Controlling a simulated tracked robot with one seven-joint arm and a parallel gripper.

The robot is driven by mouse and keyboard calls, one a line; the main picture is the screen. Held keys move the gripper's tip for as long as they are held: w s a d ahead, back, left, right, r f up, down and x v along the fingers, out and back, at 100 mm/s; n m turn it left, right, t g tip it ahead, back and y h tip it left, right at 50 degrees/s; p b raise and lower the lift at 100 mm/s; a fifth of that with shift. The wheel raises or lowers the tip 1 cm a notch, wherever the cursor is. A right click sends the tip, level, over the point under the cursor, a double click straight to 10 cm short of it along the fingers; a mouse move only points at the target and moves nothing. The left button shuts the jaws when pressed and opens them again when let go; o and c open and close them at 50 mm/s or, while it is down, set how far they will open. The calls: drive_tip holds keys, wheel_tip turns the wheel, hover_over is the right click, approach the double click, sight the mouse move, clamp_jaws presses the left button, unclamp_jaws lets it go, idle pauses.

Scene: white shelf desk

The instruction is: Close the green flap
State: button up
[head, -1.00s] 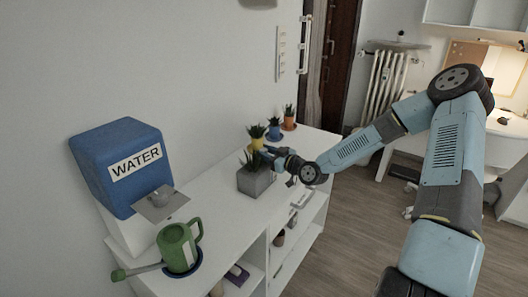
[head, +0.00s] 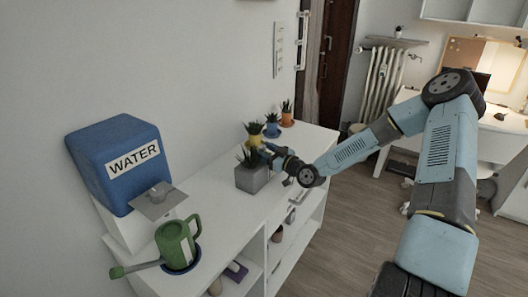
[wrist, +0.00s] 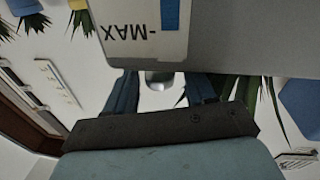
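I cannot make out a green flap in either view. A grey planter (head: 253,181) with spiky green leaves stands on the white shelf. My gripper (head: 264,150) is just behind the planter's top in the head view, at its leaves. In the wrist view its two blue-grey fingers (wrist: 161,92) are apart, with a small pale thing between them that I cannot identify. Their tips are hidden at the edge of the grey planter (wrist: 245,35), whose pale label reads "MAX" upside down. Whether the fingers touch the planter, I cannot tell.
A green watering can (head: 176,244) and a blue WATER tank (head: 112,160) stand at the near left. Small potted plants in a yellow pot (head: 256,140), a blue pot (head: 272,131) and an orange pot (head: 287,121) stand beyond my gripper. The shelf top between can and planter is clear.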

drive_tip(key=shift+o, duration=0.3)
drive_tip(key=v, duration=1.3)
drive_tip(key=shift+s+d, duration=0.25)
drive_tip(key=shift+d, duration=0.05)
